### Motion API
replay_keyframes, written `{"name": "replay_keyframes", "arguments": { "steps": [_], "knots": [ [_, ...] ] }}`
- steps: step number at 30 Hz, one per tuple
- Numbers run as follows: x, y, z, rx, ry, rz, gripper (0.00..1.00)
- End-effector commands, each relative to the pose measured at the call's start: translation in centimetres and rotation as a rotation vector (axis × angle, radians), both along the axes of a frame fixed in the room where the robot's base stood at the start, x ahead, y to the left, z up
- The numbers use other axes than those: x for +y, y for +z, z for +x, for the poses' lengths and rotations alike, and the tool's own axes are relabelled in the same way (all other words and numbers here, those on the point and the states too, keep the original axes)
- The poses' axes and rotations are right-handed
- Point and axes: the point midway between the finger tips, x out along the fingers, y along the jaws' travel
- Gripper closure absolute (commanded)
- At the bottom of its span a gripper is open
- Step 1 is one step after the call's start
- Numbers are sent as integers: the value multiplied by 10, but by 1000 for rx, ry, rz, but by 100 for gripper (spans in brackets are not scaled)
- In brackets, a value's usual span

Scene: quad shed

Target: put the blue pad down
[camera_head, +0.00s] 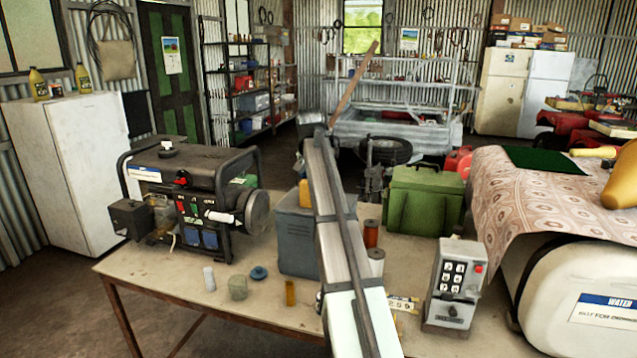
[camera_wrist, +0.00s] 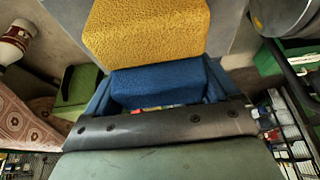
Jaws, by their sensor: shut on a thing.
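A blue pad (camera_wrist: 155,83) sits between the two fingers of my gripper (camera_wrist: 160,92) in the wrist view. My gripper is shut on it. A yellow textured block (camera_wrist: 150,30) lies right beside the blue pad in that picture; I cannot tell whether they touch. A grey surface (camera_wrist: 235,25) shows around the yellow block. In the head view, a sliver of the yellow block (camera_head: 304,193) shows by a grey box (camera_head: 297,235) on the table. My arm hides the gripper and the blue pad there.
A generator (camera_head: 195,195) stands left on the table (camera_head: 235,308). A green toolbox (camera_head: 423,200) and keypad box (camera_head: 454,285) stand right. Spools (camera_head: 371,233) sit close to my arm. A jar (camera_head: 238,287), a blue lid (camera_head: 259,273) and small cylinders stand at the front; bare tabletop lies around them.

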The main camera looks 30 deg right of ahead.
Motion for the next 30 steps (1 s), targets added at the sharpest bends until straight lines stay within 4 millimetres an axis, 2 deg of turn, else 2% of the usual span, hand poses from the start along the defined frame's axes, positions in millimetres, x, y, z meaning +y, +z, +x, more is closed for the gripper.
{"name": "replay_keyframes", "arguments": {
  "steps": [1, 4, 16, 17, 20, 30],
  "knots": [
    [0, -8, -1, 1, 0, 1, 40],
    [0, -16, -1, -1, 0, 0, 40],
    [0, -20, 0, 0, 0, 0, 40],
    [0, -20, 0, -1, 0, -1, 10],
    [0, -20, 0, -1, 0, -1, 0],
    [0, -14, 0, -2, 0, -1, 0]
  ]
}}
